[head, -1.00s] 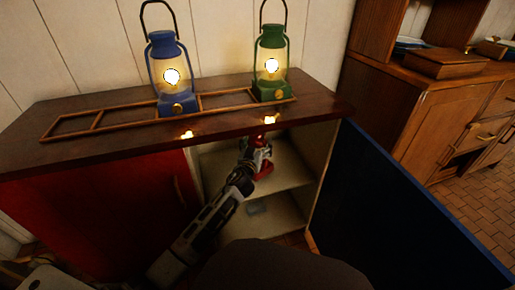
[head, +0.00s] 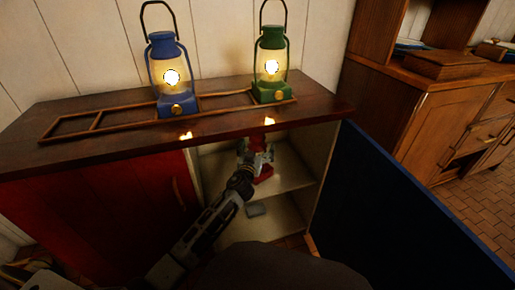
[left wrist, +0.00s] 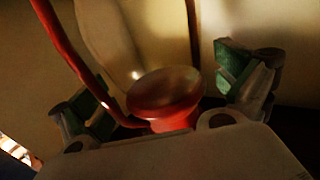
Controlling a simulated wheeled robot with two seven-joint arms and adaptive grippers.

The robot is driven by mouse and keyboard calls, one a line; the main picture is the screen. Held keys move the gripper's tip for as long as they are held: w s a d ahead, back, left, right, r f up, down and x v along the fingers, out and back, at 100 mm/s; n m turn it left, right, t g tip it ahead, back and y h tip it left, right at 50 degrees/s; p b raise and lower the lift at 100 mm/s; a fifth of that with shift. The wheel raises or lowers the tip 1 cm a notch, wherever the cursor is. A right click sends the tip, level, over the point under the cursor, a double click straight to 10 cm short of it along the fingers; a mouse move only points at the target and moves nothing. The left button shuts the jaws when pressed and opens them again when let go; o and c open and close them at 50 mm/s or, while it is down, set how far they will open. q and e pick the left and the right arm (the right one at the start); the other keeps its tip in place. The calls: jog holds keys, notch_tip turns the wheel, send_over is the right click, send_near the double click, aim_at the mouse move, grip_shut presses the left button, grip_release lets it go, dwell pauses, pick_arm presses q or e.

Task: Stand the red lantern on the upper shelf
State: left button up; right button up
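The red lantern (head: 264,173) is inside the open cabinet compartment, at the upper shelf (head: 293,180). It looks upright, with its base at the shelf board; my gripper hides part of it. In the left wrist view its round red cap (left wrist: 165,94) and part of its red handle show. My left gripper (head: 258,157) reaches in through the opening to the lantern. In the left wrist view the gripper's green-padded fingers (left wrist: 163,103) are spread wide, one on each side of the cap, with gaps between. My right gripper is not in view.
A blue lantern (head: 177,104) and a green lantern (head: 271,90) stand lit on the cabinet top (head: 75,155), by a wooden rack (head: 67,127). A blue door (head: 395,215) hangs open at right; a red door (head: 105,205) is at left.

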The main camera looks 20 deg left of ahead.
pick_arm(q)
jog(key=shift+r, duration=0.1)
dwell(0.3)
jog(key=shift+s, duration=0.15)
jog(key=shift+s+p, duration=0.5)
jog(key=shift+s, duration=1)
jog(key=s+p, duration=0.1)
jog(key=s, duration=0.7)
jog(key=shift+s+d, duration=0.15)
jog(key=shift+s, duration=0.2)
